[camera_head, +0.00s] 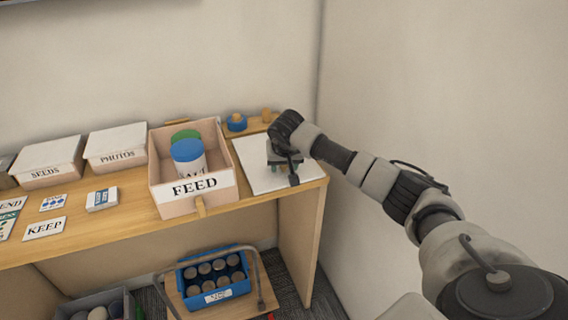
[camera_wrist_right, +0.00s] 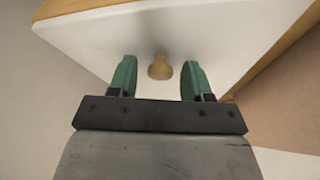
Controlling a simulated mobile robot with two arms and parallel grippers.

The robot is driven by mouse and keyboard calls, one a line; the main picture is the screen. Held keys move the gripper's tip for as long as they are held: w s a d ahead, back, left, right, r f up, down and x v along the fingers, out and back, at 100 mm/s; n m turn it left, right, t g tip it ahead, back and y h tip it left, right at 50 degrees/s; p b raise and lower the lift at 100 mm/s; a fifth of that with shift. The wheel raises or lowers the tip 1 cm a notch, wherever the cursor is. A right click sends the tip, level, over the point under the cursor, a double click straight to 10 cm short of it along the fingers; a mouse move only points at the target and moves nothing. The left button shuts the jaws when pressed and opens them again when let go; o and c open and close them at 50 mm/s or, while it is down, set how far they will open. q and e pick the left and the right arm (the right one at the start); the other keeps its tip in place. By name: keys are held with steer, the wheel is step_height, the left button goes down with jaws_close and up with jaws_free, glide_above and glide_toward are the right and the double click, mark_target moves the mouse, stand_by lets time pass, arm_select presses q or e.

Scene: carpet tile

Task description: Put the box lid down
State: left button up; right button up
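The white box lid (camera_head: 256,180) lies flat at the right end of the wooden table, beside the open FEED box (camera_head: 194,186). Its wooden knob (camera_wrist_right: 160,67) shows in the right wrist view, on the lid's white face (camera_wrist_right: 245,40). My right gripper (camera_head: 285,172) is over the lid. In the wrist view its two green fingers (camera_wrist_right: 159,79) are spread to either side of the knob, with clear gaps, so it is open and holds nothing. The FEED box holds a blue-topped container (camera_head: 188,152) and a green-topped one (camera_head: 185,135). My left gripper is not in view.
Lidded SEEDS (camera_head: 47,158) and PHOTOS (camera_head: 117,145) boxes stand to the left. Cards, including KEEP (camera_head: 44,228), lie in front of them. A blue round item (camera_head: 236,123) sits behind the lid. A blue crate (camera_head: 214,285) is below. A wall rises close on the right.

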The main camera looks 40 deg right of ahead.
steer(key=shift+r, duration=0.6)
steer(key=b+v, duration=0.1)
steer(key=v, duration=1)
steer(key=shift+s, duration=0.2)
